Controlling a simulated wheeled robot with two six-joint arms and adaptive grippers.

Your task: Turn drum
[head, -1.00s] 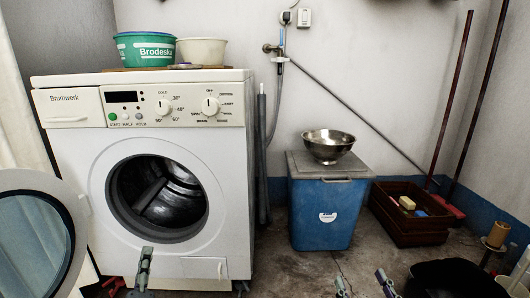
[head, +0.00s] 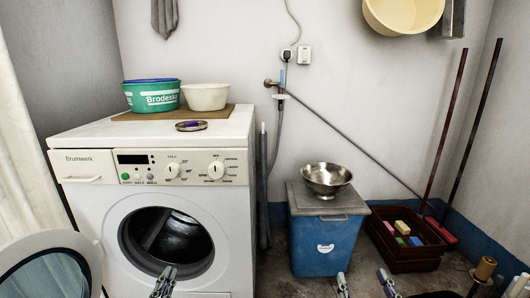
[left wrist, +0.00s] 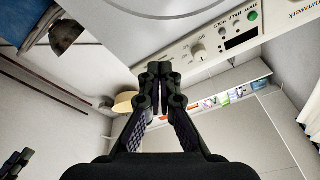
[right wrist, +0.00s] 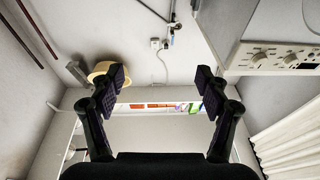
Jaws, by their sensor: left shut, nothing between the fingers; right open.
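The white washing machine (head: 90,205) stands at the left with its round door (head: 48,268) swung open to the left. The dark metal drum (head: 180,240) shows inside the round opening, with a slanted rib at its left. My left gripper (head: 164,277) is shut and empty, overlapping the opening's lower rim in the head view; I cannot tell its distance from the drum. In the left wrist view its fingertips (left wrist: 159,70) are together, with the machine's control panel (left wrist: 215,42) beyond. My right gripper (head: 364,284) is open and empty, at the bottom right of the head view, apart from the machine.
A blue bin (head: 325,246) with a steel bowl (head: 326,179) on its lid stands right of the machine. A brown crate (head: 402,252) sits farther right. A green tub (head: 150,95) and a cream tub (head: 206,97) stand on the machine top.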

